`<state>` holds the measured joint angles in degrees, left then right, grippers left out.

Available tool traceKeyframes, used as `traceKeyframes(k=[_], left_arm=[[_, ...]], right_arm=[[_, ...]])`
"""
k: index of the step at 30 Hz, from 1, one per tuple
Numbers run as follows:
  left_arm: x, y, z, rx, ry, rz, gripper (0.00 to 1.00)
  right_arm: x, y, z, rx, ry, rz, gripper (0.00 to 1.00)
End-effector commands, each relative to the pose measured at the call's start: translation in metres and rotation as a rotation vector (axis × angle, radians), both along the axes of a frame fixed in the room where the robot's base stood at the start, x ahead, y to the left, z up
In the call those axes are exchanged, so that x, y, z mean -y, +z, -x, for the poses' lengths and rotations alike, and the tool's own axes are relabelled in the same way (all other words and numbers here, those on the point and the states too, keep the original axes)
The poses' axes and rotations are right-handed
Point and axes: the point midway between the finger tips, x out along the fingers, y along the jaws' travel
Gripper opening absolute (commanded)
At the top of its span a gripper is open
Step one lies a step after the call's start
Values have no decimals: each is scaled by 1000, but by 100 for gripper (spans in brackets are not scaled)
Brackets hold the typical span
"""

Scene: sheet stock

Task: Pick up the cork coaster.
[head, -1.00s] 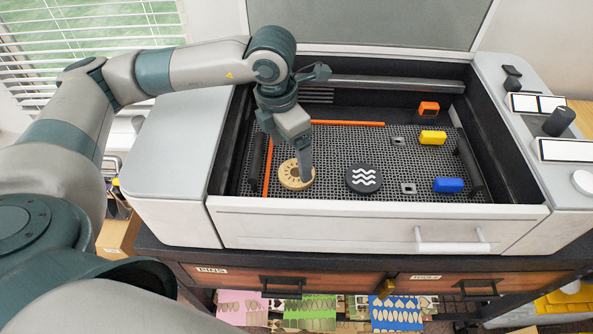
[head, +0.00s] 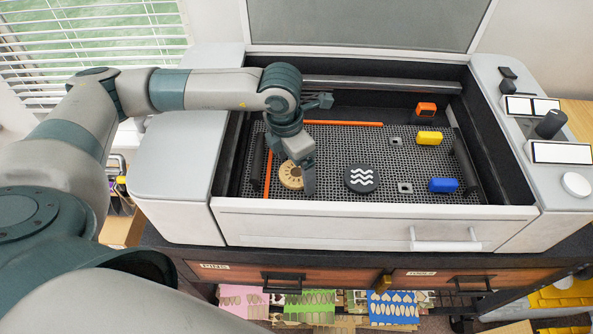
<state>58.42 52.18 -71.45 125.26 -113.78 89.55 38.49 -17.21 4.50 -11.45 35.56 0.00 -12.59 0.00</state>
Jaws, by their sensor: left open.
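The cork coaster (head: 290,176) is a tan disc with a dark sunburst pattern. It lies on the dark grid bed of the machine, left of a black disc with white waves. My left gripper (head: 309,188) points down at the coaster's right side, and its finger hides part of that edge. It is open, with nothing seen between its fingers. I cannot tell whether it touches the coaster. My right gripper is not in view.
The black wave disc (head: 361,178) lies close to the right. A yellow block (head: 429,138), a blue block (head: 443,185) and an orange block (head: 426,109) are farther right. An orange strip (head: 342,123) lies behind. The machine's front wall (head: 330,222) rises in front of the bed.

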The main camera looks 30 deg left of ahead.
Motion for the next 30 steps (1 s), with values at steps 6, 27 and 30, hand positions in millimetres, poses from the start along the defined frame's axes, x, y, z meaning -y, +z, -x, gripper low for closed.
traceKeyframes(k=[6,27,30], left_arm=[[0,0,0,0,0,0,88],[0,2,0,1,0,1,44],[0,5,-1,2,0,0,44]], right_arm=[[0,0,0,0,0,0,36],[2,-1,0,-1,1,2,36],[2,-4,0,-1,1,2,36]])
